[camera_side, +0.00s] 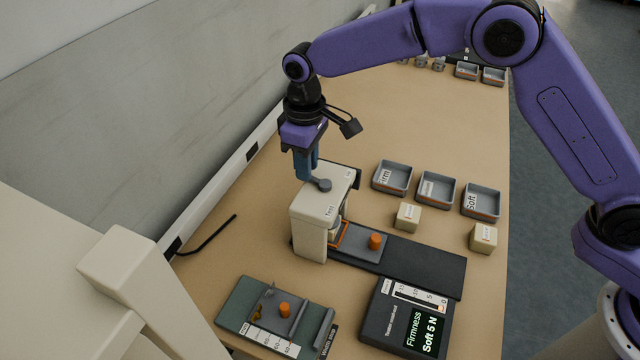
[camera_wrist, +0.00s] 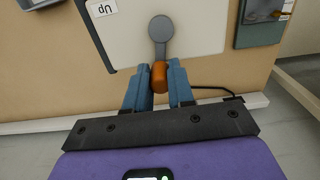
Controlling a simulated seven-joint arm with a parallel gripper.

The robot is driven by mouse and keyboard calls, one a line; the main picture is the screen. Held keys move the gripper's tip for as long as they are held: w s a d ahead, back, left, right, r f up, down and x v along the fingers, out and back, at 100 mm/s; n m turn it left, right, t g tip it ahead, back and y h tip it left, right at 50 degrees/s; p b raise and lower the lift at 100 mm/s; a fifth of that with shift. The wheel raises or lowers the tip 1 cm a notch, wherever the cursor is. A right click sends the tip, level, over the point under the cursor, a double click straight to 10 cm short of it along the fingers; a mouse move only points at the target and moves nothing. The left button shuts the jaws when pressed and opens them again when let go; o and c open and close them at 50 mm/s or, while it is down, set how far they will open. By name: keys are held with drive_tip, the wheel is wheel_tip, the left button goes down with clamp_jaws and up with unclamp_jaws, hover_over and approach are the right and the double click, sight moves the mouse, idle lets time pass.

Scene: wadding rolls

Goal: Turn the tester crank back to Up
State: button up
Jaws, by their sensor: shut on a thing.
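The tester (camera_side: 314,212) is a cream block standing at the end of a dark base. Its grey crank (camera_side: 323,184) lies on the top face. In the wrist view the crank's round hub (camera_wrist: 160,27) is above and its arm runs down to an orange knob (camera_wrist: 159,77). My gripper (camera_side: 307,172) is over the tester's left top edge. In the wrist view my gripper (camera_wrist: 159,85) has its blue fingers shut on either side of the knob. An "Up" label (camera_wrist: 103,8) is on the top face, away from the knob. The knob is hidden in the side view.
A grey slide with an orange knob (camera_side: 375,241) is on the dark base. A display (camera_side: 408,317) reads "Firmness Soft 5 N". Three grey trays (camera_side: 436,204) and two cream blocks (camera_side: 408,216) are to the right. A green fixture (camera_side: 240,302) is in front; the wall is left.

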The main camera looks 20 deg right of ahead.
drive_tip(key=shift+f, duration=0.1)
drive_tip(key=shift+s+a, duration=0.7)
drive_tip(key=shift+s, duration=0.35)
drive_tip(key=shift+s, duration=1.35)
drive_tip(key=shift+s+d, duration=0.8)
drive_tip(key=shift+s, duration=0.25)
